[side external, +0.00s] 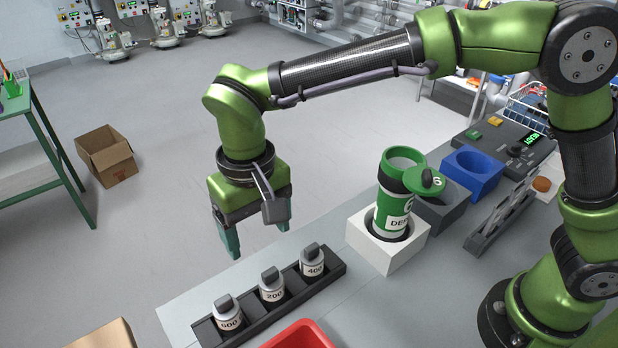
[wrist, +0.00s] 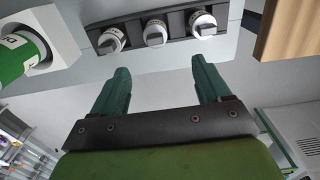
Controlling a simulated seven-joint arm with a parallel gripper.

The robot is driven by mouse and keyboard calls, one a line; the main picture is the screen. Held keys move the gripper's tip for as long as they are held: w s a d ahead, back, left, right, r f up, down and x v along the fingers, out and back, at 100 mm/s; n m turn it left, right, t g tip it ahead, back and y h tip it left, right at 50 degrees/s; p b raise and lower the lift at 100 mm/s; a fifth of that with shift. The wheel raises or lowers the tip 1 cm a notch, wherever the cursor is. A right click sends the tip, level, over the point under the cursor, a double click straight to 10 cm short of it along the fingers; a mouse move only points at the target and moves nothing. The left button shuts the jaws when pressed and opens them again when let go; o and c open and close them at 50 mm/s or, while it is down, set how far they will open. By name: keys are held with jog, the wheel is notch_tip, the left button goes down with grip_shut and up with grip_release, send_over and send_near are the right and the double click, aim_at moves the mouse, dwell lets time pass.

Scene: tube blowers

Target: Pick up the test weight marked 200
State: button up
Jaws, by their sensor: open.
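The test weight marked 200 (side external: 272,291) is a white cylinder with a dark grey knob. It stands in the middle slot of a dark rack (side external: 330,275), between the weight marked 600 (side external: 228,318) and the weight marked 400 (side external: 313,265). In the wrist view the middle weight (wrist: 155,33) shows between its two neighbours at the top; its marking cannot be read there. My gripper (side external: 255,240) hangs above and behind the rack in the side view, empty and apart from the weights. In the wrist view its two green fingers (wrist: 157,75) are spread wide.
A green canister (side external: 392,205) with its lid tilted open stands in a white block holder (side external: 405,255) right of the rack. A red tray (side external: 300,337) lies in front. A blue block (side external: 472,172) and a grey control box (side external: 505,140) stand farther right.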

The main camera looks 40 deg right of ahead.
aim_at(270, 271)
notch_tip(270, 271, down, 8)
jog(key=shift+f, duration=0.15)
jog(key=f, duration=0.4)
jog(key=shift+s+d+f, duration=0.1)
jog(key=shift+s+d, duration=0.2)
jog(key=shift+d, duration=0.1)
jog(key=shift+f, duration=0.55)
jog(key=shift+r, duration=0.1)
jog(key=c, duration=1.4)
jog(key=shift+o, duration=0.2)
